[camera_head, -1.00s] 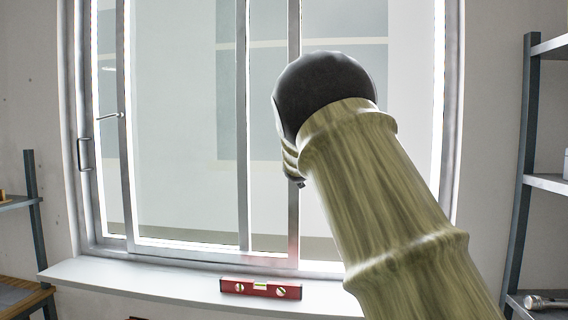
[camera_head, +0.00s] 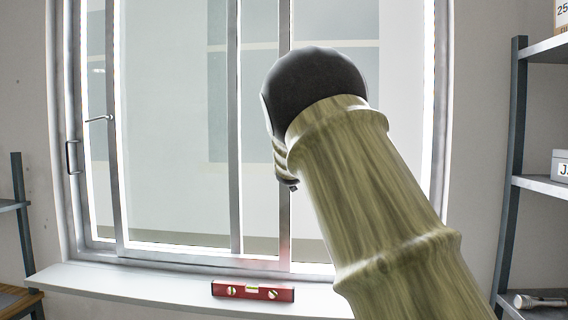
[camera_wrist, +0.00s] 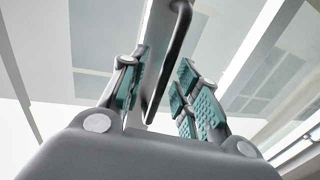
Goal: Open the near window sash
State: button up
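The window (camera_head: 175,120) fills the middle of the head view, with grey-framed sliding sashes. My arm covers the right part of the window and hides my gripper in the head view. In the wrist view my gripper (camera_wrist: 157,95) is open, with teal-padded fingers. A dark bar handle (camera_wrist: 170,65) on a grey stile (camera_wrist: 157,35) runs between the fingers. I see gaps on both sides of it.
A white sill (camera_head: 130,282) runs below the window, with a red spirit level (camera_head: 252,291) on it. A shelf unit (camera_head: 515,150) stands at the right, holding a box and a flashlight (camera_head: 540,301). Another shelf (camera_head: 18,190) stands at the left.

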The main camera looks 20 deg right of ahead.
jog(key=v, duration=1.1)
dwell(0.3)
